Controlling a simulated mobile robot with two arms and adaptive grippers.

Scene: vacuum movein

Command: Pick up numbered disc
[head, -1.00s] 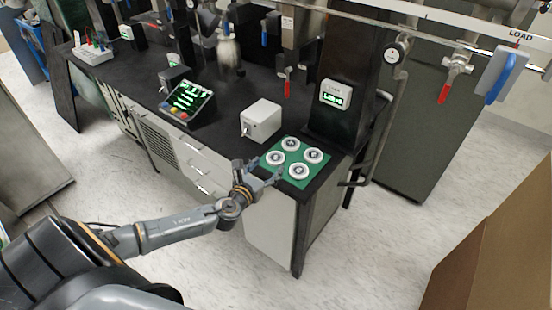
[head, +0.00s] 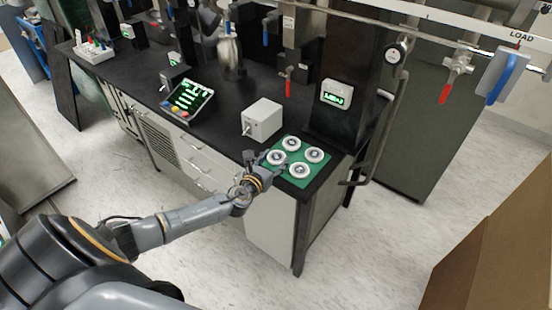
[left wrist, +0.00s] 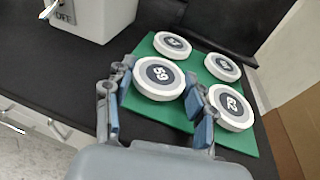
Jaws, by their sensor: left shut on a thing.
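A green mat (head: 292,178) on the corner of the black bench holds several white discs with dark numbered centres. The near-left disc (left wrist: 159,78), whose number looks like 59, sits between the fingers of my left gripper (left wrist: 160,88). The gripper is shut on this disc, one finger at each side. In the head view the left gripper (head: 262,160) reaches the same disc (head: 276,157) from the lower left. Another disc (left wrist: 230,107), apparently 62, lies just right of the right finger. Two more discs (left wrist: 172,44) (left wrist: 222,67) lie behind. My right gripper is out of view.
A white switch box (head: 262,120) stands on the bench left of the mat. A black column with a lit display (head: 336,94) rises behind the mat. A tilted control panel (head: 188,100) is farther left. Floor in front is clear.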

